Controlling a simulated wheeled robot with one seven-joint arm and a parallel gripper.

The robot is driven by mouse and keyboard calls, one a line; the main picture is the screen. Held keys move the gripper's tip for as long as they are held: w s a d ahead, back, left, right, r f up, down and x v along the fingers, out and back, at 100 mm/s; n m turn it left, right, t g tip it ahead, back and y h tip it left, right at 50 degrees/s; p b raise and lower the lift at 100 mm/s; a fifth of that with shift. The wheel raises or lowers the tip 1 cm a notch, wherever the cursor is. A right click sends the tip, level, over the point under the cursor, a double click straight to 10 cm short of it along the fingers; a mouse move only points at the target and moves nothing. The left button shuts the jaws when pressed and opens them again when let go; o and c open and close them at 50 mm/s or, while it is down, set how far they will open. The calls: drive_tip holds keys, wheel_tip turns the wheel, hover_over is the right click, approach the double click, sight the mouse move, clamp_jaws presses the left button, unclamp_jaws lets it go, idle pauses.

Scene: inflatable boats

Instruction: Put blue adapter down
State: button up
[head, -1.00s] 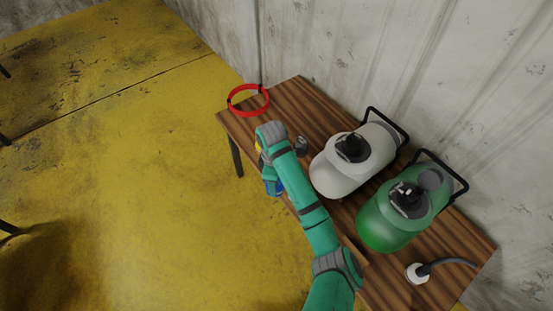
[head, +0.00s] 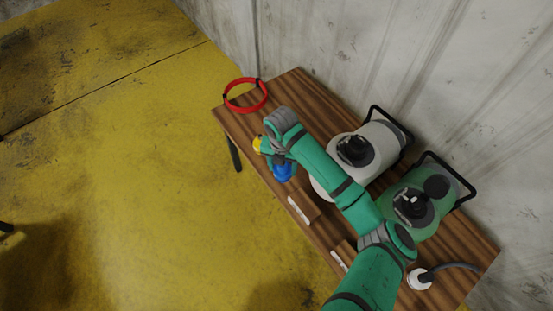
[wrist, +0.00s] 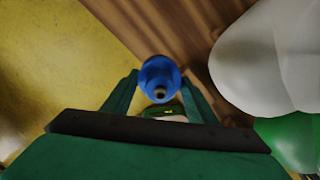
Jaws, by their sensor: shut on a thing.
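The blue adapter (wrist: 160,78) is between the fingertips of my gripper (wrist: 160,90), which is shut on it, in the wrist view. In the head view the blue adapter (head: 284,170) shows beside my green arm, near the front edge of the wooden table (head: 318,232). My gripper (head: 278,160) is partly hidden by the wrist there. I cannot tell whether the adapter touches the table top.
A red ring (head: 245,95) lies at the table's far left end. A white pump (head: 376,140) and a green pump (head: 425,195) with black handles stand along the wall side. A hose with a white end (head: 419,279) lies at the near right.

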drive_tip(key=shift+w+a+f, duration=0.45)
drive_tip(key=shift+w+f, duration=1.05)
drive_tip(key=shift+w, duration=0.3)
drive_tip(key=shift+w+a+f, duration=0.4)
drive_tip(key=shift+w+f, duration=1.05)
drive_tip(key=shift+w, duration=0.3)
drive_tip(key=shift+w+a+f, duration=0.45)
drive_tip(key=shift+w+f, duration=1.05)
drive_tip(key=shift+w, duration=0.3)
drive_tip(key=shift+f, duration=1.4)
drive_tip(key=shift+f, duration=0.15)
drive_tip(key=o, duration=1.2)
drive_tip(key=shift+d, duration=0.1)
drive_tip(key=shift+a, duration=0.2)
